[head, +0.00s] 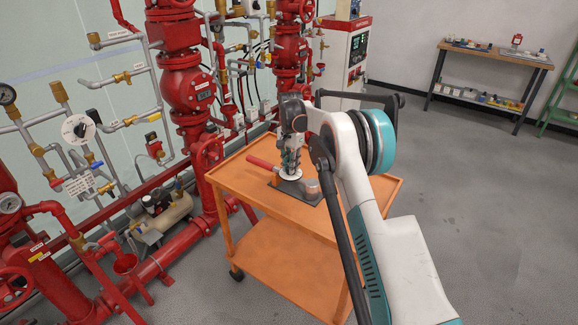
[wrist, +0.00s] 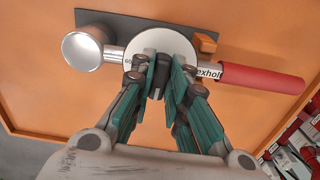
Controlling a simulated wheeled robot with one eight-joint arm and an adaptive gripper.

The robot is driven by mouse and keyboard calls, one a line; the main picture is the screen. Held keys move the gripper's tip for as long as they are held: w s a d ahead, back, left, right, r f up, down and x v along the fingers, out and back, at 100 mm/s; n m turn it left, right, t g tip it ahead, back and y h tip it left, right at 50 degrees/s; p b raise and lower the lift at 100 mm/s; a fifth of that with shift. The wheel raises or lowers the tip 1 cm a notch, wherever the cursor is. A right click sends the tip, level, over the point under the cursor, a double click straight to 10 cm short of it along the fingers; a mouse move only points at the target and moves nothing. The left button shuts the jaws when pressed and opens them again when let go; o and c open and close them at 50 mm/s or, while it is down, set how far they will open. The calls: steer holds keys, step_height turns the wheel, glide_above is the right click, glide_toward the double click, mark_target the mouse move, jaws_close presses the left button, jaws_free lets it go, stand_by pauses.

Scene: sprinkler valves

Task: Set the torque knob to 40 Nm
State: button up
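The torque knob (wrist: 161,74) is a dark grip at the middle of a round white dial (wrist: 150,40) in the wrist view. In the head view my gripper (head: 291,160) is small, right above the dial.
A red handle (wrist: 262,79) sticks out to the dial's right in the wrist view, and a silver cup (wrist: 82,50) stands to its left. A dark plate (head: 298,191) lies under them on the orange cart (head: 265,207). Red valve pipes (head: 185,85) stand behind, left.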

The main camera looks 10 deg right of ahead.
steer(key=o, duration=0.3)
steer(key=shift+r+p, duration=1.5)
steer(key=shift+r, duration=1.5)
steer(key=shift+r, duration=0.1)
